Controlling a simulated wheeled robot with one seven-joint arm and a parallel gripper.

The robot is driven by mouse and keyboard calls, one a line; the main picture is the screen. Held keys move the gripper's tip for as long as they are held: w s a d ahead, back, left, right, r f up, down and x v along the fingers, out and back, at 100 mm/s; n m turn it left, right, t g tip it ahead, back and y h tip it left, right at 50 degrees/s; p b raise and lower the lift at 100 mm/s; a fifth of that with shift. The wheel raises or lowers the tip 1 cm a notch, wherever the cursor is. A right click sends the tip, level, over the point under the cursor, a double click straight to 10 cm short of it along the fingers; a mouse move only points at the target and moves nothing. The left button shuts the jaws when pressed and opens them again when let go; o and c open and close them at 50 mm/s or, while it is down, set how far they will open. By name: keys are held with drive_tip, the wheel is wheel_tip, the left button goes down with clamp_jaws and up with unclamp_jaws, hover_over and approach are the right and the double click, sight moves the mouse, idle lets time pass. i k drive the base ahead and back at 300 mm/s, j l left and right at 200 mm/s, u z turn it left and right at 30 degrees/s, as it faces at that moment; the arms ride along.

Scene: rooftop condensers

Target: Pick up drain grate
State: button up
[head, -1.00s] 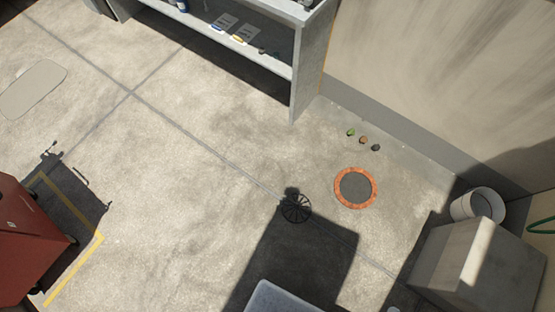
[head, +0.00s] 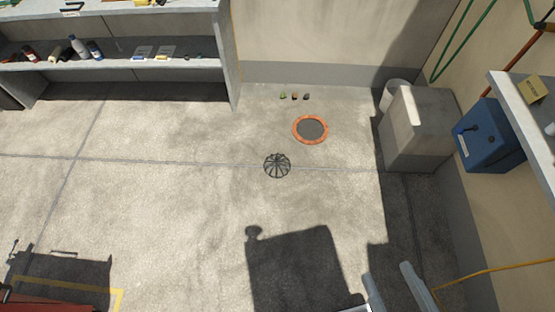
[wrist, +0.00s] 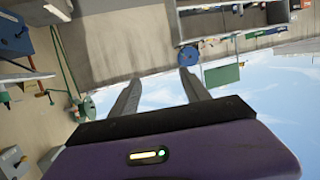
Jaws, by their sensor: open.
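The drain grate (head: 277,165) is a dark, round, domed grate with radial bars. It lies on the sunlit concrete floor near the middle of the head view, just below an orange-rimmed disc. My gripper's two grey fingers (head: 392,290) show at the bottom edge of the head view, right of and nearer than the grate, well apart from it. In the wrist view my gripper (wrist: 160,82) is open with nothing between its fingers, facing the wall, shelving and sky. The grate is not in the wrist view.
A concrete block (head: 418,130) and white bucket (head: 394,95) stand right. A shelf unit (head: 120,80) stands back left. A red cart (head: 50,303) is front left. Floor around the grate is clear.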

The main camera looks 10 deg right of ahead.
sight(277, 162)
drive_tip(key=j, duration=0.15)
drive_tip(key=i+j, duration=0.2)
drive_tip(key=i, duration=0.3)
drive_tip(key=i+j, duration=0.2)
drive_tip(key=i, duration=0.3)
drive_tip(key=i+j, duration=0.2)
drive_tip(key=i, duration=0.3)
drive_tip(key=i+j, duration=0.2)
drive_tip(key=i, duration=0.3)
